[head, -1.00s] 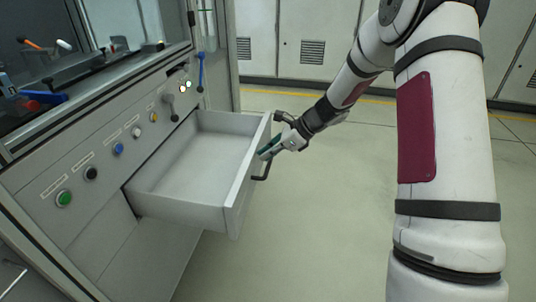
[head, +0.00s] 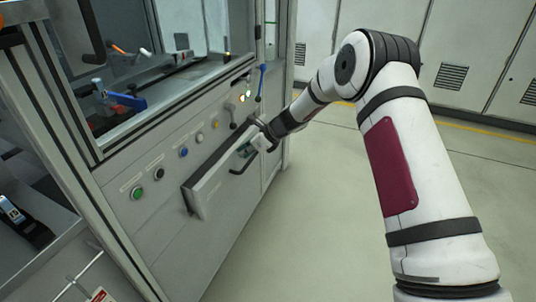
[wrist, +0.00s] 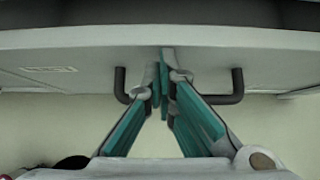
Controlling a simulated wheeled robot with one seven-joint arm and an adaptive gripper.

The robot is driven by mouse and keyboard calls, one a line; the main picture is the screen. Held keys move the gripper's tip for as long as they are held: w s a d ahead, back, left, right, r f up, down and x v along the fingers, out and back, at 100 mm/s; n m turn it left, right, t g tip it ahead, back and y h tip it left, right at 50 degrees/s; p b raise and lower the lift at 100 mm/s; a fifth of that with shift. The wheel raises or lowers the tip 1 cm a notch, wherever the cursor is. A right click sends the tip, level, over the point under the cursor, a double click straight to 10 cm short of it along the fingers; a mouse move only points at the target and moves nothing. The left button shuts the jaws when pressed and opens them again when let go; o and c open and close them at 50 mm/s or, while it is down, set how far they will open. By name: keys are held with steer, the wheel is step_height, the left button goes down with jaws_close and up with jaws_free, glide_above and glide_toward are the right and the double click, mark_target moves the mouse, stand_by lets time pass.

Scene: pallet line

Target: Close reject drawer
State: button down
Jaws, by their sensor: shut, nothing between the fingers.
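The reject drawer (head: 212,186) is a pale grey drawer in the cabinet front. In the wrist view the shut fingertips (wrist: 164,82) meet between the two ends of the handle (wrist: 237,86), against or very near the drawer front (wrist: 100,62). I cannot tell whether they touch the handle bar.
A row of buttons, including a green one (head: 137,192), runs above the drawer. A glazed bay with tools is above. The floor (head: 320,220) to the right is clear.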

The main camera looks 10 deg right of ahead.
mark_target(232, 148)
steer(key=w+a, duration=0.1)
steer(key=a, duration=0.2)
steer(key=w+a, duration=0.1)
steer(key=shift+w+a, duration=0.25)
steer(key=shift+w, duration=0.05)
steer(key=shift+w+a, duration=0.1)
steer(key=shift+a, duration=0.15)
steer(key=shift+a+r, duration=0.1)
